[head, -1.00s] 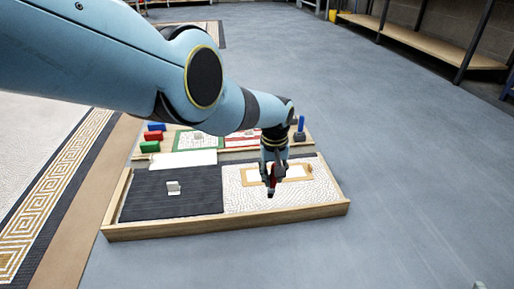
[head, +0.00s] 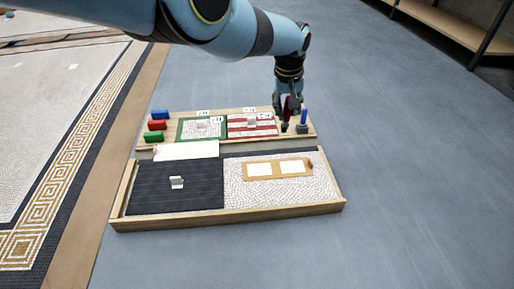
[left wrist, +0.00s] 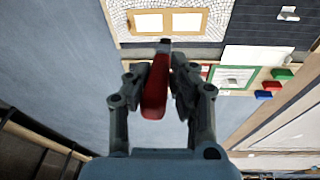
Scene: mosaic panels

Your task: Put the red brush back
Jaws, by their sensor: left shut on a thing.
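The red brush (left wrist: 154,92) is between the fingers of my left gripper (left wrist: 160,72), which is shut on it; its dark tip points away from my wrist. In the head view my left gripper (head: 290,104) is over the right end of the back wooden shelf, just left of a blue brush (head: 304,115) standing upright in a dark base (head: 302,128). A small dark piece shows right under the red brush; I cannot tell whether it is the brush's end or a holder. My right gripper is not in view.
The framed tray (head: 230,217) in front holds a dark panel (head: 150,195), a white pebbled panel (head: 310,190) and a tan frame (head: 276,169). Green (head: 182,128) and red-striped (head: 236,133) panels stand on the shelf. Red, blue and green blocks (head: 157,126) are at left.

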